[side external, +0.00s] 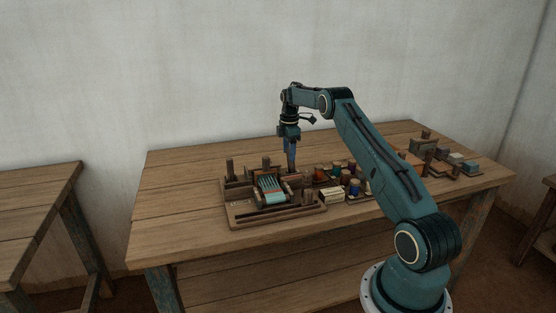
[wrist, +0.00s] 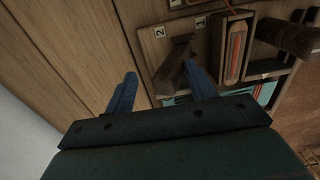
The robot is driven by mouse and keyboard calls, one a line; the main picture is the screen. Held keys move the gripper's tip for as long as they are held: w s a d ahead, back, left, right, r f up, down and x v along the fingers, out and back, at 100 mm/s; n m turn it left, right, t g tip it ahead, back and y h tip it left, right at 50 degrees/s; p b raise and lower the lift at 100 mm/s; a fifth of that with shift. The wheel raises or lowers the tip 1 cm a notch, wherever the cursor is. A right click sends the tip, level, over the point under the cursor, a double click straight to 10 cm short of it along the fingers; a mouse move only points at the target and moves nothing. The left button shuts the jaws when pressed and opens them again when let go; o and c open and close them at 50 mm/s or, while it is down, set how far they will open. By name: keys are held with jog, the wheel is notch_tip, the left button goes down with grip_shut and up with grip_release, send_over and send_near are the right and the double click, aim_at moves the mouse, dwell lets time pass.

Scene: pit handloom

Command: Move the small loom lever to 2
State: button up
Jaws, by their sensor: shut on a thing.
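The small loom (side external: 240,213) is a wooden frame with pale blue and white threads, on the table. It also shows in the wrist view (wrist: 150,44), where number tags 2 (wrist: 160,32) and 1 (wrist: 200,21) sit on its edge. The small lever (wrist: 174,64) is a dark wooden piece standing below these tags, its top roughly between them. My gripper (side external: 291,169) points down at the back right of the loom. In the wrist view its blue fingers (wrist: 163,82) are on either side of the lever, shut on it; the contact is partly hidden.
Thread spools (side external: 354,187) and a pale block (side external: 331,194) stand right of the loom. Wooden blocks and trays (side external: 440,165) lie at the table's right end. The table's left part (side external: 180,190) is clear. Thick wooden posts (wrist: 288,37) rise from the loom near the gripper.

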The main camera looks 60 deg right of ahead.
jog(key=shift+s+a+f, duration=0.15)
jog(key=shift+s+f, duration=0.05)
jog(key=shift+f, duration=0.1)
dwell(0.4)
jog(key=shift+o, duration=0.8)
jog(key=shift+r, duration=0.25)
jog(key=shift+r, duration=3.2)
